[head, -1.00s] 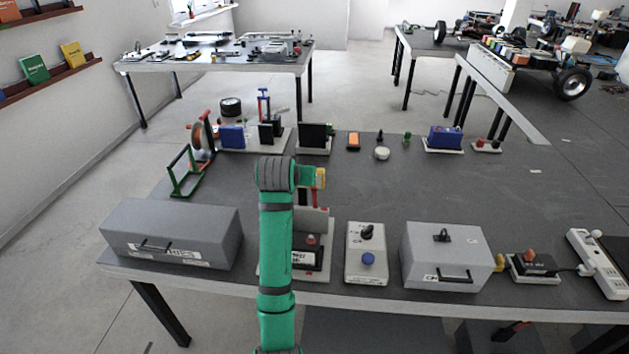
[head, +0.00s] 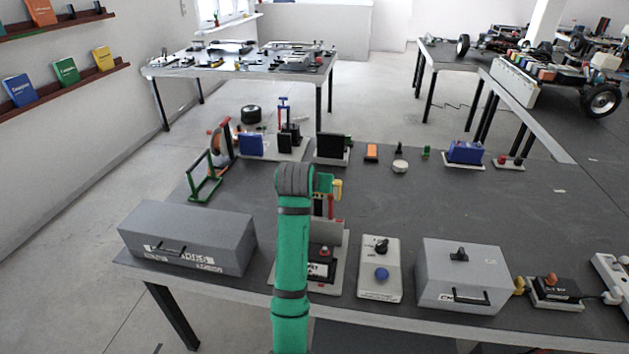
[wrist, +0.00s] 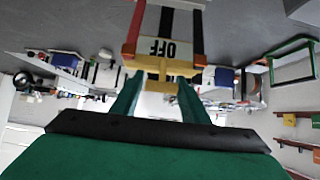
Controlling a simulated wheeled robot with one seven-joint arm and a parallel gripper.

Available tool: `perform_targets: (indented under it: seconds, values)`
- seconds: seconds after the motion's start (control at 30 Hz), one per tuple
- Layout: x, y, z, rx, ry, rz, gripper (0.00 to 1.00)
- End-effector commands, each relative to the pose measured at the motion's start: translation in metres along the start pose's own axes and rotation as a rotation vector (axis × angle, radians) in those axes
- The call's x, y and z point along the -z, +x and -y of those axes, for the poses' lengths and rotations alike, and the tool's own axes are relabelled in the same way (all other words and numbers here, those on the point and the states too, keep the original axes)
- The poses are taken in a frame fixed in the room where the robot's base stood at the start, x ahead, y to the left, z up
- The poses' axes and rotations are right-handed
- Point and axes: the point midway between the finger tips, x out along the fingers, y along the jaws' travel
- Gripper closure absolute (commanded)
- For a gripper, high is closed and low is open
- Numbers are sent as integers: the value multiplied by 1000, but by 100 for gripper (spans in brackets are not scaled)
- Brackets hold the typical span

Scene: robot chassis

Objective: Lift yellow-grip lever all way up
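The yellow grip (wrist: 160,66) is a bar across the top middle of the wrist view. It lies at the tips of my gripper (wrist: 160,82), whose two green fingers stand apart with a yellow part between them. I cannot tell whether they press on it. A pale plate (wrist: 186,49) reading OFF upside down lies just beyond the bar, with red and black strips behind it. In the head view the yellow grip (head: 338,188) shows right of my gripper (head: 325,184), above a grey panel. My arm hides the left part of this device.
A grey box (head: 190,240) stands left of the device. A knob box (head: 381,285) and another grey box (head: 460,280) stand close on its right. A green frame (head: 206,180) is at the left edge. The table middle (head: 430,205) is clear.

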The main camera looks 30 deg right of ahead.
Motion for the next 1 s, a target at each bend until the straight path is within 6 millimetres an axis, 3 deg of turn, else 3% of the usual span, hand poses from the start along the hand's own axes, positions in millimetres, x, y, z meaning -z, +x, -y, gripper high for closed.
perform_targets:
  seconds: [0.37,0.8,1.0]
  values:
    - [3,-13,1,2,0,-6,59]
    - [2,-89,1,2,1,-6,59]
    - [2,-106,0,1,0,-4,59]
